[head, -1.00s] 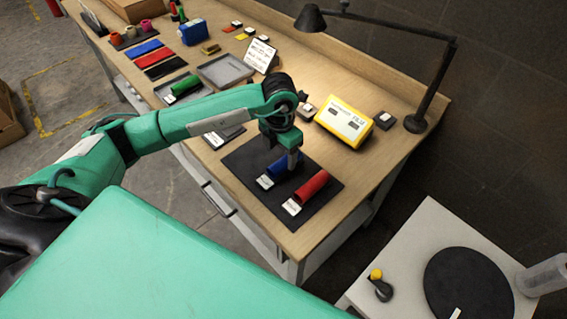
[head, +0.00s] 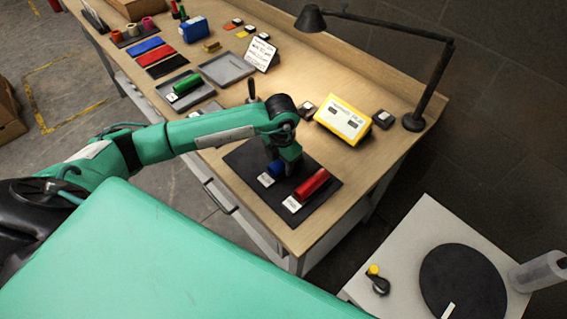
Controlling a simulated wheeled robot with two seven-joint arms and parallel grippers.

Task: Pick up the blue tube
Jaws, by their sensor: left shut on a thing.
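The blue tube (head: 275,168) is at the black mat (head: 244,159) on the wooden bench, partly hidden by my left gripper. My left gripper (head: 287,166) points down over the tube and is shut on it. I cannot tell whether the tube is clear of the mat. A white label (head: 265,179) lies at the tube's near end. A red tube (head: 312,184) lies on the mat just right of the gripper, with its own white label (head: 291,205). My right gripper is not in view.
A yellow device (head: 343,121) and a black desk lamp (head: 414,121) stand right of the gripper. A green tube (head: 187,83) lies in a grey tray further left. A white side table (head: 408,246) with a black disc (head: 462,283) is at the lower right.

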